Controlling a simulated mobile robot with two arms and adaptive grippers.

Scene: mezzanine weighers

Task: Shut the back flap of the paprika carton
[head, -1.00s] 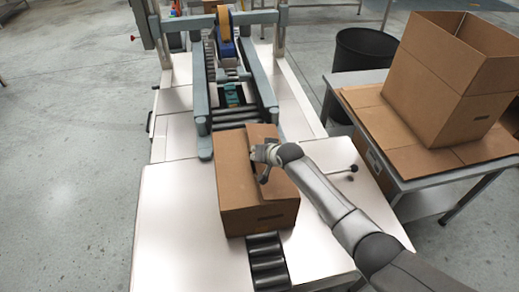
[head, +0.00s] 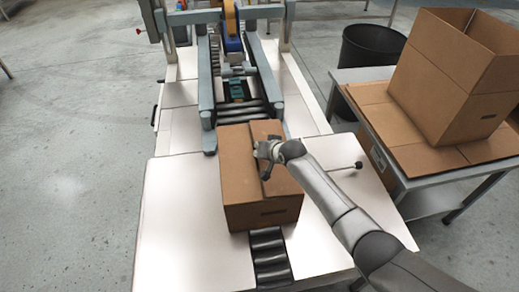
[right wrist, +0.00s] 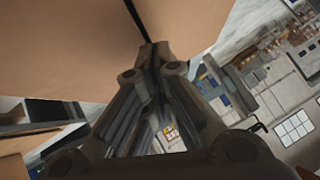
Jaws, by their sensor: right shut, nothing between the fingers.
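A brown carton (head: 239,205), which I take to be the paprika carton, sits upright on the rollers in the middle of the bench in the head view. Its top panels look nearly flat, with a seam running from back to front. I cannot tell how the back flap lies. My right gripper (head: 265,168) is at the top of the carton, beside the seam, shut and empty. In the right wrist view its fingertips (right wrist: 152,48) point at a dark gap between two cardboard panels (right wrist: 60,45). I cannot tell whether they touch. My left gripper is not in view.
A taping machine with grey side rails (head: 206,117) stands behind the carton on the white bench (head: 180,200). A tall open carton (head: 455,100) stands on the side table (head: 440,187) at right. A black bin (head: 368,47) is behind it. A black-knobbed lever (head: 357,165) sticks out right of the carton.

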